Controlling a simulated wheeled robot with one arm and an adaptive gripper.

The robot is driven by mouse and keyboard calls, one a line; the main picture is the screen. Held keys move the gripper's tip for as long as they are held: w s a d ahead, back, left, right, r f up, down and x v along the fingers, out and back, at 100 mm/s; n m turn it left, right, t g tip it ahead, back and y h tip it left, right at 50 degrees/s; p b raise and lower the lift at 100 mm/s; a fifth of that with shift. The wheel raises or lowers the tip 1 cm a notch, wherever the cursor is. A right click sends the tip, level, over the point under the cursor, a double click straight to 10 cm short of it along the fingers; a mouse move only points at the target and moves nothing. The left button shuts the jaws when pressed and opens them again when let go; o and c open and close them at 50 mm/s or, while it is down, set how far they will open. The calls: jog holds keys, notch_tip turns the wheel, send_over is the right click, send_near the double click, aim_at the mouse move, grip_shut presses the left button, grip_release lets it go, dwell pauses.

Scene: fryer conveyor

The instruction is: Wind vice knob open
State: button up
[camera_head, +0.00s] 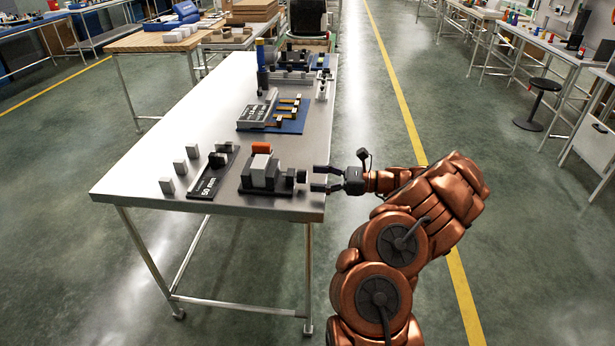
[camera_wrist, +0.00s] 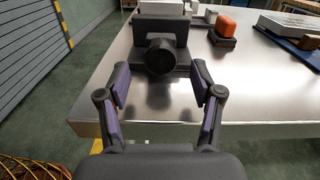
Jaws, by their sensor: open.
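The vice (camera_head: 262,174) sits near the front right corner of the steel table, with a pale block at its jaws. Its dark round knob (camera_head: 300,176) faces right, toward my gripper (camera_head: 322,179). In the wrist view the knob (camera_wrist: 160,56) shows end-on at the upper middle, in front of the dark vice body (camera_wrist: 161,28). My gripper (camera_wrist: 160,85) is open and empty. Its two fingers stand left and right of the knob's line, with the knob just beyond the fingertips. No finger touches the knob in the wrist view.
The steel table (camera_head: 130,178) carries a black gauge plate (camera_head: 208,183), several grey blocks (camera_head: 180,167) and a blue mat (camera_head: 292,124) behind the vice. An orange block (camera_wrist: 226,26) stands beside the vice. The floor right of the table is free around my arm.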

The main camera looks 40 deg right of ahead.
aim_at(306, 178)
jog(key=shift+x, duration=1.8)
jog(key=shift+c, duration=0.4)
jog(key=c, duration=1.1)
jog(key=shift+o, duration=0.2)
jog(key=shift+n+b, duration=0.3)
jog(key=n+b, duration=0.3)
jog(key=shift+f+b, duration=0.2)
jog(key=shift+b, duration=0.2)
jog(key=n+b, duration=0.2)
jog(key=n, duration=0.1)
jog(key=shift+b, duration=0.4)
jog(key=shift+r+n+b, duration=0.15)
jog(key=shift+n+b, duration=0.35)
jog(key=shift+b, duration=0.05)
